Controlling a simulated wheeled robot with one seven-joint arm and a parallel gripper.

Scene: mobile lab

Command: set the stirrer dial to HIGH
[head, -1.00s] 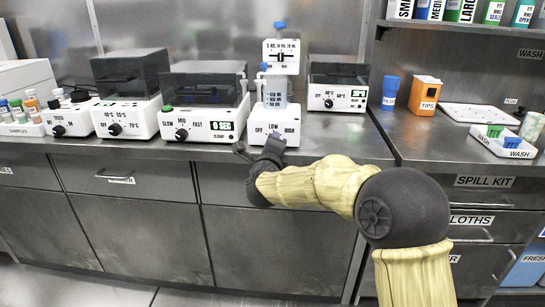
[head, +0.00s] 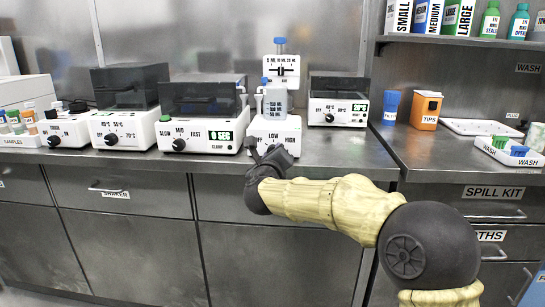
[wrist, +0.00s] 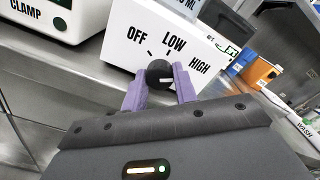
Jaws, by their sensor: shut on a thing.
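The stirrer (head: 285,130) is a white box on the bench, with LOW and HIGH printed on its front; it also shows in the wrist view (wrist: 125,50) with OFF, LOW and HIGH. Its round black dial (wrist: 159,70) sits between the two purple fingertips of my gripper (wrist: 158,82). My gripper is shut on the dial. A white mark on the dial points to the right, toward the HIGH side; its exact alignment is hard to tell. In the head view my gripper (head: 266,154) is at the stirrer's front and hides the dial.
A heater-like box (head: 338,112) stands to the right, then a blue cup (head: 391,106) and an orange TIPS box (head: 426,110). Drawers lie below the bench edge.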

